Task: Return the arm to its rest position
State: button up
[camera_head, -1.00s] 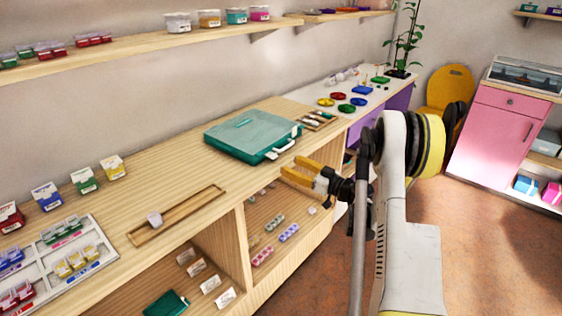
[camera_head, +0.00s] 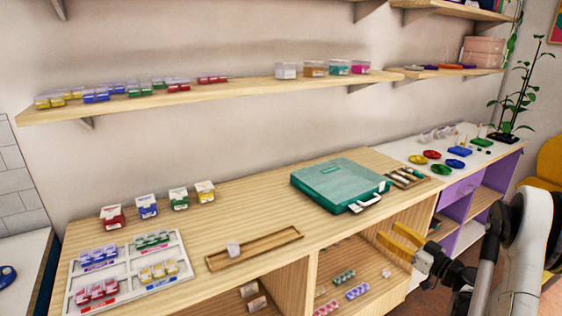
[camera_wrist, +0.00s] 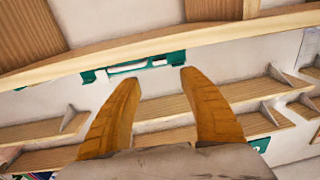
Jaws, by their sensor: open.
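My gripper (camera_head: 392,241) has yellow-orange fingers and is at the lower right of the head view, in front of the wooden counter's front edge. It is open and empty. In the wrist view the two fingers (camera_wrist: 160,85) stand apart with nothing between them. My arm reaches in from the lower right corner of the head view.
A teal case (camera_head: 340,183) with a white handle lies on the wooden counter (camera_head: 250,205), close behind my gripper. A wooden tray (camera_head: 254,247), a white sorting tray (camera_head: 125,276) and several small boxes are farther left. Open shelves with bead items lie below. A plant (camera_head: 515,95) stands far right.

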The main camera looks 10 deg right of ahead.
jog(key=s+a+r+m+g+h, duration=0.1)
jog(key=s+a+r+g, duration=0.15)
jog(key=a, duration=0.45)
jog(key=s+a+r+g, duration=0.1)
jog(key=a+r+g, duration=0.15)
jog(key=a, duration=0.45)
jog(key=s+a+r+m+g+h, duration=0.1)
jog(key=s+a+r+g, duration=0.15)
jog(key=a, duration=0.45)
jog(key=s+a+m+g+h, duration=0.1)
jog(key=s+a+h, duration=0.1)
jog(key=s, duration=0.8)
jog(key=s+a+r+m+g+h, duration=0.1)
jog(key=s+a+h, duration=0.2)
jog(key=s, duration=0.8)
jog(key=shift+a+m, duration=0.25)
jog(key=shift+m, duration=0.05)
